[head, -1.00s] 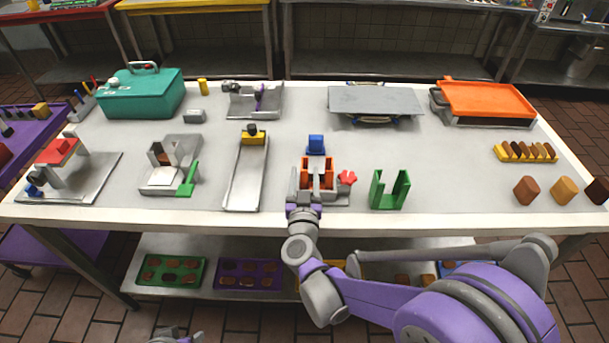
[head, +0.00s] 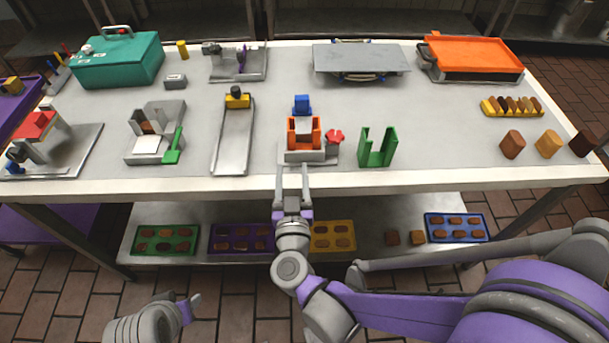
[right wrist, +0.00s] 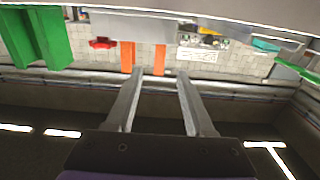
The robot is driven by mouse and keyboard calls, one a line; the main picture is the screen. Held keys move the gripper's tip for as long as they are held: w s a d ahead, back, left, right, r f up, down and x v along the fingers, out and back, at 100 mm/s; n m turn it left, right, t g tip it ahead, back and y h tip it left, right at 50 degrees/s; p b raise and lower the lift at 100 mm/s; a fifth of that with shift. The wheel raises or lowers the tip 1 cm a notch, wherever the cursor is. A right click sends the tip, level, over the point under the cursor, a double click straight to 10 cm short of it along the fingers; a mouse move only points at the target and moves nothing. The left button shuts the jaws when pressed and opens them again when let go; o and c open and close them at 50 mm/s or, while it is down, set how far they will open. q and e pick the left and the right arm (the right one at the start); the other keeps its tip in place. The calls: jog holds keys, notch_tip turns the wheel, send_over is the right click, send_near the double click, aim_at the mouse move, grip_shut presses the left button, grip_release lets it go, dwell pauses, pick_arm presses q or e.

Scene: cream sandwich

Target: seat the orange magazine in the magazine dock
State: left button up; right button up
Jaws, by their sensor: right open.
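The orange magazine (head: 292,139) stands upright in the grey magazine dock (head: 310,157), in front of a blue block. I cannot tell whether it is fully down. In the right wrist view two orange strips of the magazine (right wrist: 158,60) show below the grey dock (right wrist: 165,28). My right gripper (head: 292,168) is open and empty at the table's front edge, just in front of the dock. Its spread fingers (right wrist: 160,78) are apart from the magazine in the right wrist view. My left gripper (head: 190,305) shows partly at the lower left; its jaws are unclear.
A red knob (head: 334,136) is at the dock's right side. A green U-shaped holder (head: 377,150) stands to the right, also in the right wrist view (right wrist: 40,40). A grey chute (head: 231,145) stands to the left. Table between holder and brown blocks is clear.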

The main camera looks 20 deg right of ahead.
jog(key=s+a+n+g+y, duration=0.25)
jog(key=a+n+y, duration=0.3)
jog(key=y, duration=0.35)
jog(key=s+d+f+m+g+h, duration=0.1)
jog(key=s+d+f+g+h, duration=0.1)
jog(key=s+d+f+g, duration=0.5)
jog(key=s+d+f+m+g+h, duration=0.1)
jog(key=s+d+f+g+h, duration=0.15)
jog(key=s+d, duration=0.4)
notch_tip(320, 180, up, 9)
jog(key=a+p, duration=0.1)
jog(key=p, duration=0.7)
jog(key=shift+w+a, duration=0.15)
jog(key=shift+a, duration=0.25)
jog(key=shift+w+y, duration=0.15)
jog(key=shift+y, duration=0.1)
jog(key=shift+r, duration=0.1)
